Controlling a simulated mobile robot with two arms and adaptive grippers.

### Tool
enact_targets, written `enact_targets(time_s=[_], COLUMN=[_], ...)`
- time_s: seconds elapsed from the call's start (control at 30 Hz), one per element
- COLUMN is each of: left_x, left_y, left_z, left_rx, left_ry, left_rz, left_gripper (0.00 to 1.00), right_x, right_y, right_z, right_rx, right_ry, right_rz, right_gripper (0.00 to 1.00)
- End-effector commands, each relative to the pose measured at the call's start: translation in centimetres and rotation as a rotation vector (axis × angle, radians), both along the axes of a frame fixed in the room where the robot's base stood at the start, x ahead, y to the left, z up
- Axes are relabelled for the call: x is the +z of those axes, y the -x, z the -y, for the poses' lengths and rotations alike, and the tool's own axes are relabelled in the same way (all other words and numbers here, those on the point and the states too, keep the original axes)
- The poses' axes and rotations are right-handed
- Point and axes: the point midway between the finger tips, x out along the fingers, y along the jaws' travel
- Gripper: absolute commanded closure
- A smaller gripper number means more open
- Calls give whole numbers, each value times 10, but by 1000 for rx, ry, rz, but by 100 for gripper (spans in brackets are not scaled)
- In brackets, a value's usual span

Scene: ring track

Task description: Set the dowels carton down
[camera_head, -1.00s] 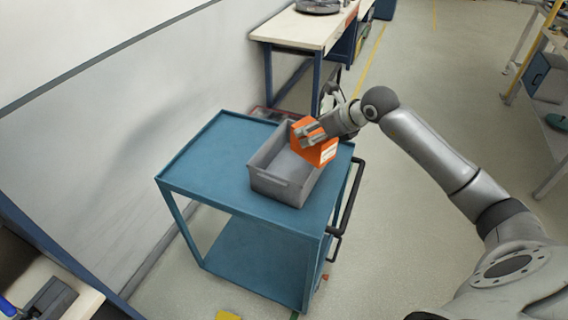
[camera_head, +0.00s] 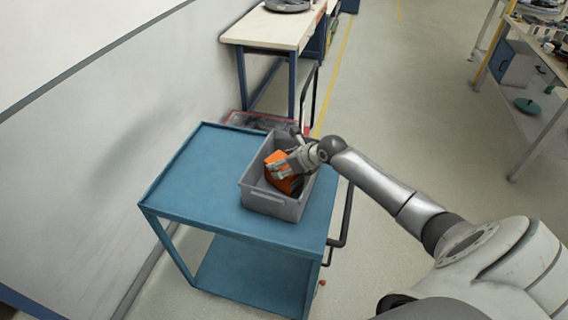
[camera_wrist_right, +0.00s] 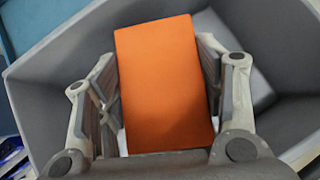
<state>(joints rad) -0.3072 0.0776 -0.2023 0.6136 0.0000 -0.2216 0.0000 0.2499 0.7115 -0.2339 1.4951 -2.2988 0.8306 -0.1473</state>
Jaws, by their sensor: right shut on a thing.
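The orange dowels carton (camera_head: 278,160) is inside the grey bin (camera_head: 262,199), tilted, with its lower part hidden by the bin's near wall and my fingers. My right gripper (camera_head: 285,172) is shut on it. In the right wrist view the carton (camera_wrist_right: 165,85) sits between the two fingers of my right gripper (camera_wrist_right: 160,100), with the bin's grey walls (camera_wrist_right: 60,60) around it. Whether the carton touches the bin's floor I cannot tell. My left gripper is not in view.
The bin stands on a blue cart (camera_head: 190,180) whose top is clear to the left. A black handle (camera_head: 345,215) runs along the cart's right side. A white wall is on the left, a workbench (camera_head: 270,30) behind, and open floor on the right.

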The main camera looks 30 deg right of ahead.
Motion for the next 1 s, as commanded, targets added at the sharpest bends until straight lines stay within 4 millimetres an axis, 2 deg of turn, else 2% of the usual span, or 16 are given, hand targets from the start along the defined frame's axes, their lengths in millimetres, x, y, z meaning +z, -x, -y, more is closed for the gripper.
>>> enact_targets(time_s=[0.03, 0.17, 0.4, 0.43, 0.57, 0.6, 1.0], left_x=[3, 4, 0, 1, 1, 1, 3], left_y=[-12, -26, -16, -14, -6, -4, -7], left_z=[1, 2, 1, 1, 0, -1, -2], left_rx=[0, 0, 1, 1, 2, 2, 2], left_ry=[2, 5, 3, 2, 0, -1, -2], left_rz=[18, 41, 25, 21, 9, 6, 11], left_gripper=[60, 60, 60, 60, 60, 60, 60], right_x=[-4, -7, -10, -10, -10, -10, -7], right_y=[0, 0, 0, 0, 0, 0, 1], right_z=[0, 0, 0, 0, 0, 0, 0], right_rx=[-1, 1, 0, 1, 1, 1, 0], right_ry=[-2, 1, 1, 0, 0, 0, 1], right_rz=[1, 3, 3, 1, 1, 1, 1], right_gripper=[67, 67, 67, 35, 19, 16, 16])
